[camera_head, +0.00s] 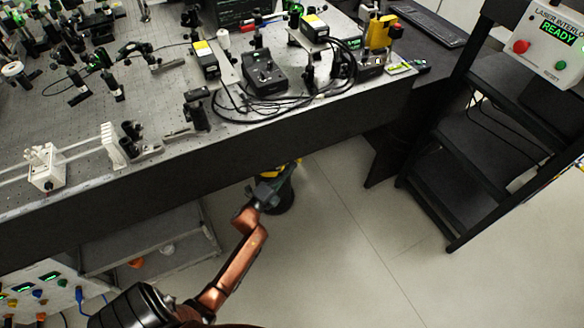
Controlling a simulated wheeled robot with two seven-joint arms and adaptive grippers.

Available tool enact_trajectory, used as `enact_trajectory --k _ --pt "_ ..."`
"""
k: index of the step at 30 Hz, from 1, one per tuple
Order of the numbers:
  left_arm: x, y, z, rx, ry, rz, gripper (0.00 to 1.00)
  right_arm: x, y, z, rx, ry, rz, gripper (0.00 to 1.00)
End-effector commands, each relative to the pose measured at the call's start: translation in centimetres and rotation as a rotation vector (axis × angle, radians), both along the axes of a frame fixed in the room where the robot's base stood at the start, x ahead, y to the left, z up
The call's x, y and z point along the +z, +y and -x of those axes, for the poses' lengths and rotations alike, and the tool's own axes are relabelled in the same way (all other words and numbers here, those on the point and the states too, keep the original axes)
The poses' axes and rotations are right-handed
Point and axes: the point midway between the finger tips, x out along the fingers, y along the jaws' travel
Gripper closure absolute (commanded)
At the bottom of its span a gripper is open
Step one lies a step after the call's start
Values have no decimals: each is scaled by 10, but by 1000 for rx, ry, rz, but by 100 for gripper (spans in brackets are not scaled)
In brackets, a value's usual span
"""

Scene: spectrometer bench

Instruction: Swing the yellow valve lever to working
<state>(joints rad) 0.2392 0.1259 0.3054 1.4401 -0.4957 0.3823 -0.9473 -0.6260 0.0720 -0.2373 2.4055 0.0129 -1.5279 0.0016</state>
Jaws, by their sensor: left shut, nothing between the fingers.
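A yellow part (292,165), which looks like the valve lever, shows just below the front edge of the bench. Most of it is hidden by the bench edge and my gripper, so its exact shape and setting cannot be told. My left gripper (275,182) is at the end of the copper-coloured arm, close by the yellow part. It is shut and holds nothing. I cannot tell whether it touches the yellow part. A dark round body (281,202) shows beside and below the gripper. My right gripper is not in view.
The optical bench (225,165) spans the top left, with optics, cables and a black control box (264,72) on it. A dark shelf rack (475,155) with a READY panel (553,35) stands at right. A grey cart (150,245) is at lower left. The floor (350,250) between is clear.

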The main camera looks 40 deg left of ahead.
Motion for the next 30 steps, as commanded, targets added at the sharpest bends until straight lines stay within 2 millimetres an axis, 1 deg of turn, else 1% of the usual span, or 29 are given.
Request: enact_trajectory --k 10,17,22,26,30 --pt "0 0 -1 0 0 1 100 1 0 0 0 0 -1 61" --pt "0 -7 -21 0 -1 2 100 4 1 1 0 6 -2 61" --pt "0 -7 -21 0 0 1 100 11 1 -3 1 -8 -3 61" --pt "0 -7 -21 0 0 1 100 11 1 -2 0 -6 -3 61" --pt "-1 -9 -15 0 1 3 100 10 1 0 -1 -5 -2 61"
